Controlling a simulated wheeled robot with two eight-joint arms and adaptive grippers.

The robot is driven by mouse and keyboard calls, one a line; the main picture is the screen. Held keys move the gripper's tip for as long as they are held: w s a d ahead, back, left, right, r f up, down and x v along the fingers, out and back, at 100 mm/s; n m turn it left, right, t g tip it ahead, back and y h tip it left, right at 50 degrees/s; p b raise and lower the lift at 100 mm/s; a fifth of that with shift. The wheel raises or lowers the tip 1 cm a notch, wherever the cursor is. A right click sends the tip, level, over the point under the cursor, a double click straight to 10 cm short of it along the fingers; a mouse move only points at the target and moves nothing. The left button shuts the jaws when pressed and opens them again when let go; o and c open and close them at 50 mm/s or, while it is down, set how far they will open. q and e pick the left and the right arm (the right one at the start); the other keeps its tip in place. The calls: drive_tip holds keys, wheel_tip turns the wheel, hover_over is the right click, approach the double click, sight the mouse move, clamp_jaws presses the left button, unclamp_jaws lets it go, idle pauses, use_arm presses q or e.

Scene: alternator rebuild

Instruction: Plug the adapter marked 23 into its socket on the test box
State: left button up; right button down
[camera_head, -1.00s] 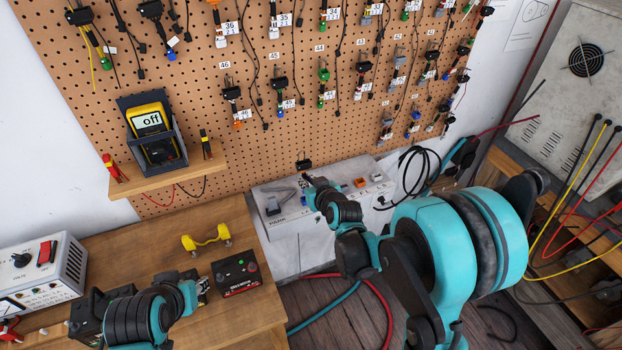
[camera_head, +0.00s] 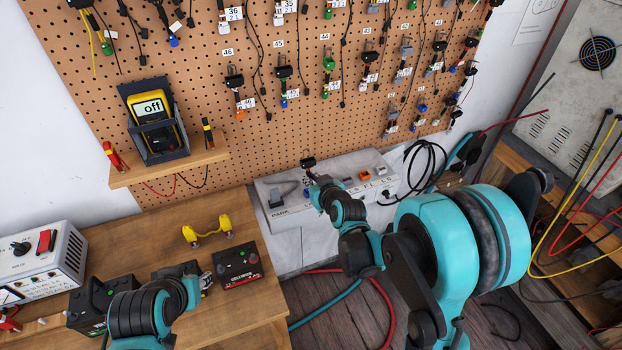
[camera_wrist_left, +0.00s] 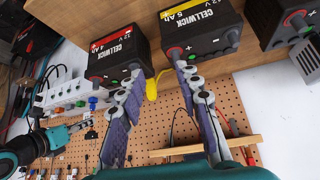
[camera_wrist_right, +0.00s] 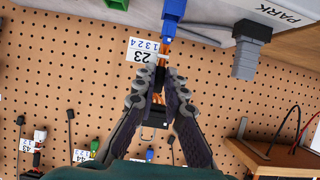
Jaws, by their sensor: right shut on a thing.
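My right gripper (camera_wrist_right: 160,82) is shut on the adapter marked 23, with orange wires (camera_wrist_right: 158,96) between the fingers and a black block (camera_wrist_right: 154,134) nearer the wrist. Its white tag (camera_wrist_right: 143,52) reads 23 and 1 3 2 4. A blue connector (camera_wrist_right: 173,10) lies just beyond the fingertips; I cannot tell whether it is joined to the adapter. In the head view the right gripper (camera_head: 318,188) is at the white test box (camera_head: 287,214), partly hiding its sockets. My left gripper (camera_wrist_left: 160,76) is open and empty, near the batteries.
A grey connector (camera_wrist_right: 247,52) sits by the PARK label. The pegboard (camera_head: 290,130) holds several hanging adapters. A black cable loop (camera_head: 425,165) hangs right of the box.

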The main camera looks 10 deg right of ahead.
drive_tip(key=shift+f+b, duration=0.7)
drive_tip(key=shift+b, duration=0.15)
idle(1.1)
drive_tip(key=c, duration=1.5)
unclamp_jaws()
drive_tip(key=v, duration=1.2)
